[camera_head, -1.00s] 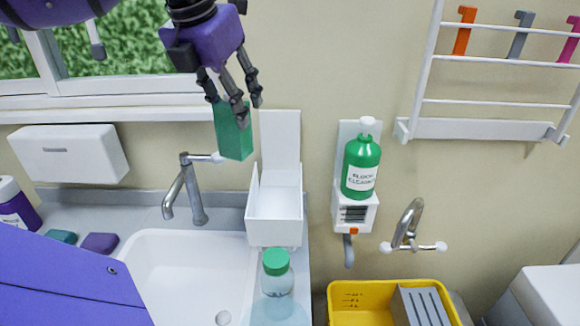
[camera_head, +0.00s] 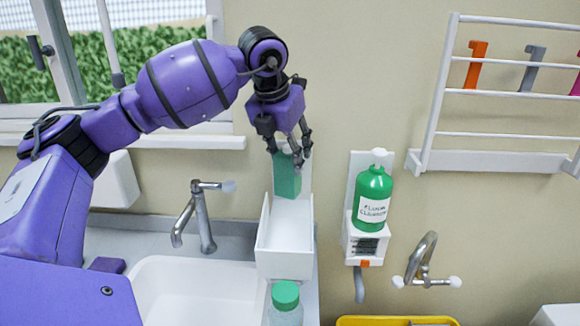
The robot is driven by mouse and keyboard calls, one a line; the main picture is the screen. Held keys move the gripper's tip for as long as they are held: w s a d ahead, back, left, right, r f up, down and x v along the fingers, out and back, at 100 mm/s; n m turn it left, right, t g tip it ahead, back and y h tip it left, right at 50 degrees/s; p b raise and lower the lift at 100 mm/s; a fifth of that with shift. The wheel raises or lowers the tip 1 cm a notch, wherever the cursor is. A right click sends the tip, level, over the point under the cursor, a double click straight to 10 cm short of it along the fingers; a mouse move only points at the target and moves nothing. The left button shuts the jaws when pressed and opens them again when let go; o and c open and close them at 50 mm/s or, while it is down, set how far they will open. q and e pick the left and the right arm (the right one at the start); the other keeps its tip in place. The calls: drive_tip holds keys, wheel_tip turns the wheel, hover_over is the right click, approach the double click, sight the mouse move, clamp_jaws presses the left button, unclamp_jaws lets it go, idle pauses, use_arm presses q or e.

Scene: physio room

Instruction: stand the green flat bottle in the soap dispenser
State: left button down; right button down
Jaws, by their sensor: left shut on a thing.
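The green flat bottle (camera_head: 287,181) hangs upright in my left gripper (camera_head: 290,149), whose fingers are shut around its top end. The white open-topped holder on the wall, which looks like the soap dispenser (camera_head: 284,263), is directly below it. The bottle's lower end is at the rear of the dispenser's opening, in front of its back plate (camera_head: 307,185). I cannot tell whether the bottle touches the dispenser or has entered it. My right gripper is not in view.
A green floor cleaner bottle (camera_head: 374,198) stands in a second white wall holder (camera_head: 364,246) to the right. A clear bottle with a green cap (camera_head: 286,298) stands below the dispenser. A tap (camera_head: 199,216) and sink (camera_head: 190,292) are left. A white rack (camera_head: 490,162) is upper right.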

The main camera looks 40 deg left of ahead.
sight(291, 169)
use_arm(q)
drive_tip(key=shift+w+f, duration=0.3)
drive_tip(key=shift+f, duration=0.1)
drive_tip(key=shift+w+f, duration=0.2)
drive_tip(key=shift+f, duration=1.65)
drive_tip(key=c, duration=0.9)
unclamp_jaws()
drive_tip(key=shift+f, duration=0.1)
drive_tip(key=shift+c, duration=0.2)
drive_tip(key=shift+s+r, duration=0.1)
drive_tip(key=shift+r, duration=0.45)
drive_tip(key=v, duration=1.1)
drive_tip(key=shift+s+d+r, duration=0.1)
drive_tip(key=shift+s, duration=0.05)
